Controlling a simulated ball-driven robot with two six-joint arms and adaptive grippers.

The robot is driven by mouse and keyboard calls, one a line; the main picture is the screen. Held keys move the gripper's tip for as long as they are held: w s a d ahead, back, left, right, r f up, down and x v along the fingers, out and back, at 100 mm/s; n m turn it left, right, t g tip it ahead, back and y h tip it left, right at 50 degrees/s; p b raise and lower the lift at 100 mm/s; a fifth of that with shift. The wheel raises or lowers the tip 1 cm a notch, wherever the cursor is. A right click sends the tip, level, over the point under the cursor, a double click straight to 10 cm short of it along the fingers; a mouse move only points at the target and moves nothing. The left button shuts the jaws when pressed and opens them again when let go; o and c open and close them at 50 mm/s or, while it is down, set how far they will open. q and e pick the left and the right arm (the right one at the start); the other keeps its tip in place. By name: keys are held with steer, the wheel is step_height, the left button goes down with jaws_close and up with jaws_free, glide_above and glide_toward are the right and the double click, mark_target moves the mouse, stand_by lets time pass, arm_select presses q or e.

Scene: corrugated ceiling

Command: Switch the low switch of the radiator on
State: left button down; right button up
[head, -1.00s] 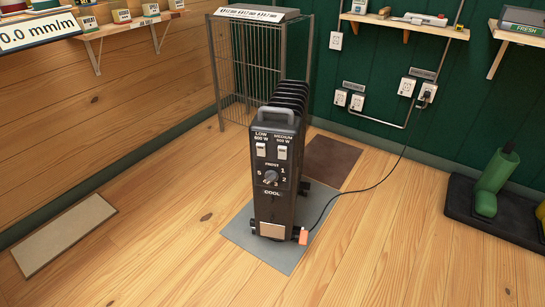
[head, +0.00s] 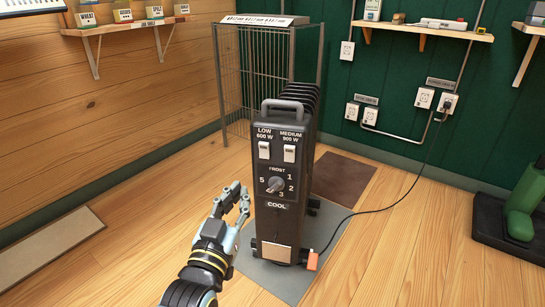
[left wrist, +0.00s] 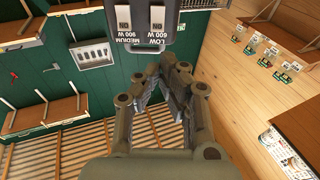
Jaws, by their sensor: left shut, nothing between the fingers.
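The dark radiator (head: 262,228) stands upright on a grey mat, its front panel facing me. Its low switch (head: 264,150) is the white rocker at the upper left of the panel, left of the medium switch (head: 290,153). My left gripper (head: 244,192) is shut and empty, below and left of the low switch, apart from it. In the left wrist view the panel appears upside down at the top; the low switch (left wrist: 157,18) is above the gripper (left wrist: 165,72) fingertips. I cannot tell the switch positions surely. My right gripper is not in view.
A dial (head: 277,184) sits below the switches. A black cord (head: 378,208) runs from the radiator to a wall outlet (head: 448,103). A wire rack (head: 222,90) stands behind. Floor left and right of the radiator is mostly clear.

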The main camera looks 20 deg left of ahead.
mark_target(261, 146)
arm_select(q)
steer(key=shift+w, duration=0.1)
steer(key=w+b, duration=0.1)
steer(key=w, duration=0.3)
steer(key=w+r+b, duration=0.1)
steer(key=w+b, duration=0.1)
steer(key=w, duration=0.2)
steer(key=w+b, duration=0.1)
steer(key=w, duration=0.3)
steer(key=shift+w+a+r+b, duration=0.15)
steer(key=shift+w+b, duration=0.05)
steer(key=shift+b, duration=0.15)
steer(key=shift+w+r, duration=0.15)
steer(key=shift+w, duration=0.4)
steer(key=shift+w+r, duration=0.1)
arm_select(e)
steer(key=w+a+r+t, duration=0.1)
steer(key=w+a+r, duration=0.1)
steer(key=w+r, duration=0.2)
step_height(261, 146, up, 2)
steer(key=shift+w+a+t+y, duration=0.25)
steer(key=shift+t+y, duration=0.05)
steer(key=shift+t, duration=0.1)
arm_select(q)
steer(key=shift+r, duration=0.1)
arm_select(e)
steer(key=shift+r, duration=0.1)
